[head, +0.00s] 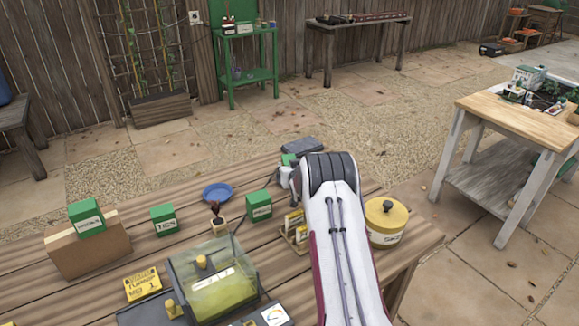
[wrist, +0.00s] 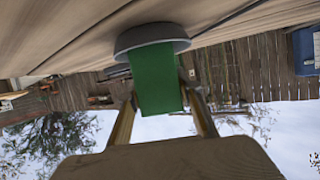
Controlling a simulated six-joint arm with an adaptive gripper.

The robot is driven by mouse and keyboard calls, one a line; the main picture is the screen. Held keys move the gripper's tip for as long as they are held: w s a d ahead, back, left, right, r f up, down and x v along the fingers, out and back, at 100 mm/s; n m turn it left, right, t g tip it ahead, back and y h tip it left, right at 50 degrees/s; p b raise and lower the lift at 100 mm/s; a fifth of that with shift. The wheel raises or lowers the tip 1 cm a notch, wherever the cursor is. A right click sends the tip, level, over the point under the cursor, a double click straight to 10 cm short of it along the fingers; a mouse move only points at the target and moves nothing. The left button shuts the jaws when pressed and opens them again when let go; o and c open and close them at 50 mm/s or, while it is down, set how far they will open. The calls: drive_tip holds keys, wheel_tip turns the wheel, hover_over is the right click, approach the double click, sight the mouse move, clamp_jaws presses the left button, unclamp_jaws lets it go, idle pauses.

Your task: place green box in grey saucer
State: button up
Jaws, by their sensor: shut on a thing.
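A green box (wrist: 158,80) is between the two fingers of my gripper (wrist: 160,97) in the wrist view, and the gripper is shut on it. A small part of this box (head: 289,159) shows beyond my gripper (head: 286,180) in the head view; my arm hides much of the grip. The grey saucer (head: 304,146) is at the table's far edge, just beyond the box. In the wrist view the box overlaps the saucer (wrist: 128,41), whose rim shows on both sides. I cannot tell whether the box touches the saucer.
Other green boxes stand at the left (head: 163,219), on a brown block (head: 87,262), and near the middle (head: 259,206). A blue saucer (head: 217,193), a small rack (head: 296,234) and a yellow tin (head: 386,228) stand near my arm. A clear-lidded case (head: 213,280) is in front.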

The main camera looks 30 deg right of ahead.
drive_tip(key=o, duration=1.1)
drive_tip(key=shift+o, duration=0.2)
drive_tip(key=shift+r, duration=0.25)
drive_tip(key=shift+v, duration=1.35)
drive_tip(key=shift+s+a+r, duration=0.1)
drive_tip(key=shift+s+r, duration=0.05)
drive_tip(key=shift+r, duration=3.35)
